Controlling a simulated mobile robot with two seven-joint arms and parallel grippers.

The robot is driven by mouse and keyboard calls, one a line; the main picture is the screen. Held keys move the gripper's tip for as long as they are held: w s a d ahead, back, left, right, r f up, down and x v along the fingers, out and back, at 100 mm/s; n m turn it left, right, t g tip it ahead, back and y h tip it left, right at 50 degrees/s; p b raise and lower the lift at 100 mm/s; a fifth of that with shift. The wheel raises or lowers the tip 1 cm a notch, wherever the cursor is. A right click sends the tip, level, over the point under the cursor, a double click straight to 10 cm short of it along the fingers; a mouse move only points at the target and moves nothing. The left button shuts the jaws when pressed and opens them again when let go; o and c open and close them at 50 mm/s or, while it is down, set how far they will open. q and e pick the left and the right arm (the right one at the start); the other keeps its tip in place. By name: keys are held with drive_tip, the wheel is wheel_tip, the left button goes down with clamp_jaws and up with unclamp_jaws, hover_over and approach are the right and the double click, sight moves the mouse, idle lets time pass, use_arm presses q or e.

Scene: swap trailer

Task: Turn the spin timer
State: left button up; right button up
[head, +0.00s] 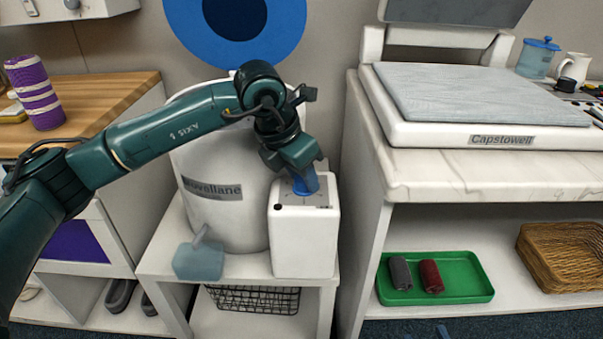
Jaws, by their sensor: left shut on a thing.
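The spin timer is a blue knob (305,185) on top of a white box (305,240), which stands at the right front of a white drum-shaped machine (222,205). My left gripper (302,176) reaches down onto the knob from above and is shut on it. The gripper hides the upper part of the knob. Dark marks show on the box top around the knob. My right gripper is not in view.
A grey-blue spout or flap (198,258) sticks out at the drum's front. A marble-topped counter (460,170) stands close on the right.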

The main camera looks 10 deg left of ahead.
use_arm(q)
drive_tip(key=o, duration=1)
drive_tip(key=p+v, duration=0.2)
drive_tip(key=v, duration=1.1)
use_arm(e)
drive_tip(key=shift+s+d+f+m+g+h, duration=0.15)
drive_tip(key=shift+m+g+h, duration=0.1)
drive_tip(key=shift+g, duration=0.2)
drive_tip(key=shift+s+d+r+m+g+h, duration=0.15)
drive_tip(key=shift+g+h, duration=0.1)
drive_tip(key=shift+g, duration=0.2)
use_arm(q)
drive_tip(key=shift+p, duration=0.3)
drive_tip(key=shift+c, duration=0.2)
